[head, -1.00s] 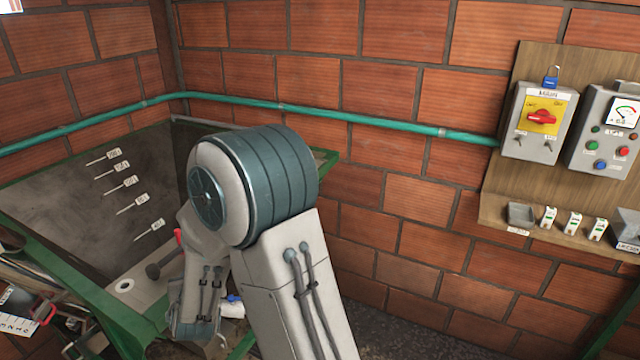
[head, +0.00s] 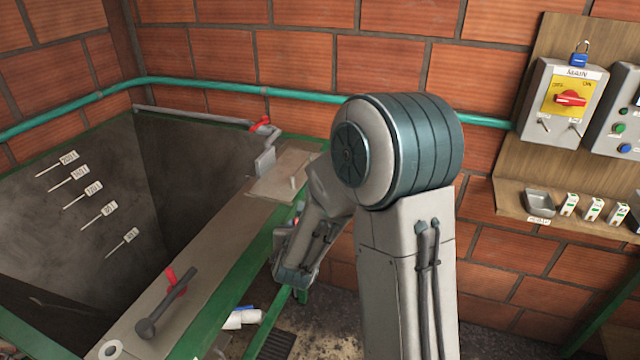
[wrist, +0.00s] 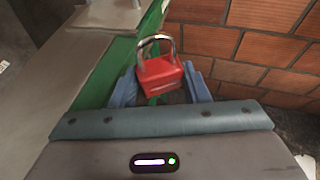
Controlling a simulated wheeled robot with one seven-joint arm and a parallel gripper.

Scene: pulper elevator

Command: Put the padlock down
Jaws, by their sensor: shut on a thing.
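The red padlock (wrist: 160,75) with a grey metal shackle shows in the wrist view, held between the blue fingers of my gripper (wrist: 162,86). The gripper is shut on its body, with the shackle pointing up and away. The padlock is over or in front of the green edge of the tank (wrist: 108,85); the gap below it cannot be told. In the head view my wrist hangs beside the tank's right rim (head: 230,275), and my arm hides most of the gripper.
A blue padlock (head: 579,58) hangs above the main switch box (head: 563,110) at the right. A wooden shelf (head: 510,205) below it holds a grey tray (head: 539,202) and small tagged items. Brick walls enclose the corner.

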